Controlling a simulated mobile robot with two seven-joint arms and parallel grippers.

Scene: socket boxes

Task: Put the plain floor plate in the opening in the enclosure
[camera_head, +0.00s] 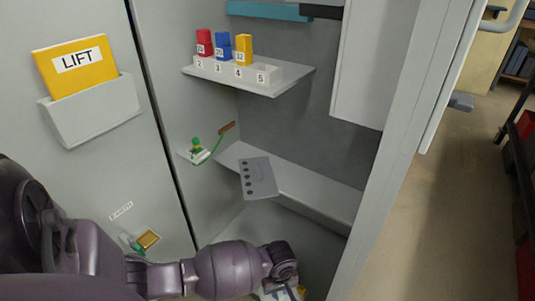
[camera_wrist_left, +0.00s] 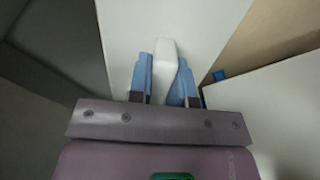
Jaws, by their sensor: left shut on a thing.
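My left gripper (camera_head: 284,268) is low at the enclosure's front, its fingers mostly out of sight in the head view. In the left wrist view its blue fingers (camera_wrist_left: 165,78) are shut on a narrow white piece (camera_wrist_left: 165,50). Only its end shows, so I cannot tell whether this is the plain floor plate. A grey plate with a row of dark holes (camera_head: 258,178) is tilted in front of the lower ledge inside the enclosure (camera_head: 285,120). The opening is not clearly visible. My right gripper is not in view.
A numbered shelf (camera_head: 285,88) carries red (camera_head: 204,43), blue (camera_head: 223,45) and yellow (camera_head: 243,48) blocks. A LIFT folder (camera_head: 75,68) sits in a door pocket. A green-wired part (camera_head: 197,150) is on the left wall. A white-and-yellow item (camera_head: 298,292) lies beside my gripper.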

